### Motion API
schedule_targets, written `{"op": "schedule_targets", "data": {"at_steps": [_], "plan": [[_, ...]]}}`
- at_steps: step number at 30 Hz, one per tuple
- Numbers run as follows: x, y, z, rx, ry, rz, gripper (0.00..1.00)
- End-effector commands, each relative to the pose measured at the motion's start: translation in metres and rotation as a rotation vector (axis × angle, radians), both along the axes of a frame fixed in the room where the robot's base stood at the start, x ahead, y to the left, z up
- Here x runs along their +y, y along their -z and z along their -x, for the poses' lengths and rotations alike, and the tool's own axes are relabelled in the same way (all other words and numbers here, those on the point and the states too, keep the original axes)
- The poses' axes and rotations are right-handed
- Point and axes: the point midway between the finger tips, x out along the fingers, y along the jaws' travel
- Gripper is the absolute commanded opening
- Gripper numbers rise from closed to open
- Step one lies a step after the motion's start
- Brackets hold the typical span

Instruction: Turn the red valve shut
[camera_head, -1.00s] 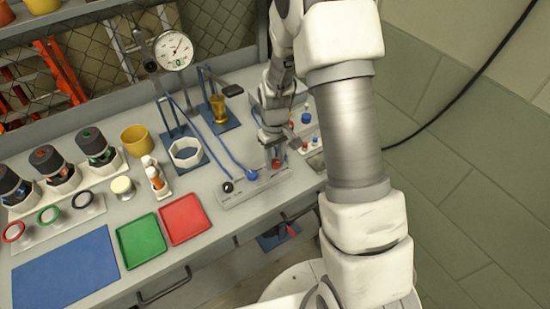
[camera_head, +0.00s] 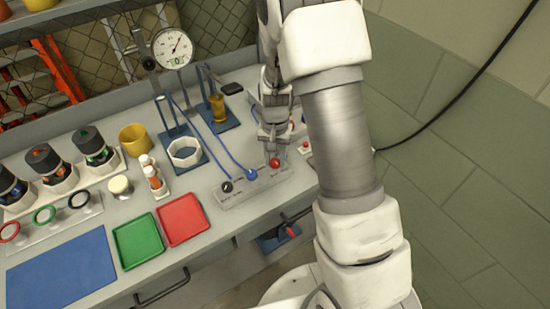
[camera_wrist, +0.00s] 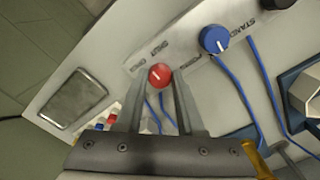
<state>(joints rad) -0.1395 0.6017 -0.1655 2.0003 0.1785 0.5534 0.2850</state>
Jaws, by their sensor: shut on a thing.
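The red valve (camera_head: 275,162) is a round knob at the right end of a grey panel on the bench. In the wrist view the red valve (camera_wrist: 160,74) sits between my two fingertips, with a short pale line on its top. Small printed labels stand on the panel beside it; one seems to read "SHUT". My gripper (camera_head: 273,155) points down over the panel. In the wrist view my gripper (camera_wrist: 159,82) is shut on the red valve. The knob's sides are partly hidden by the fingers.
On the same grey panel (camera_head: 235,202) are a blue knob (camera_head: 251,174) and a black knob (camera_head: 227,187), with blue hoses running behind. A red tray (camera_head: 183,220) and green tray (camera_head: 138,241) lie to the left. A red handle (camera_head: 291,231) shows below the bench edge.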

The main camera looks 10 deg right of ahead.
Motion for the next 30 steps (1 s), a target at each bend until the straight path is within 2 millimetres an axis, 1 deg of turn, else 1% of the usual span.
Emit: {"op": "schedule_targets", "data": {"at_steps": [9,18,24,30], "plan": [[0.0002,-0.0015,-0.0005,-0.002,0.301,0.001,0.0],[0.0,-0.0019,-0.0004,-0.001,0.566,0.001,0.0],[-0.0002,-0.0017,-0.0006,-0.001,0.702,0.001,0.0],[0.0002,-0.0012,-0.0006,-0.002,0.787,0.0,0.0]]}}
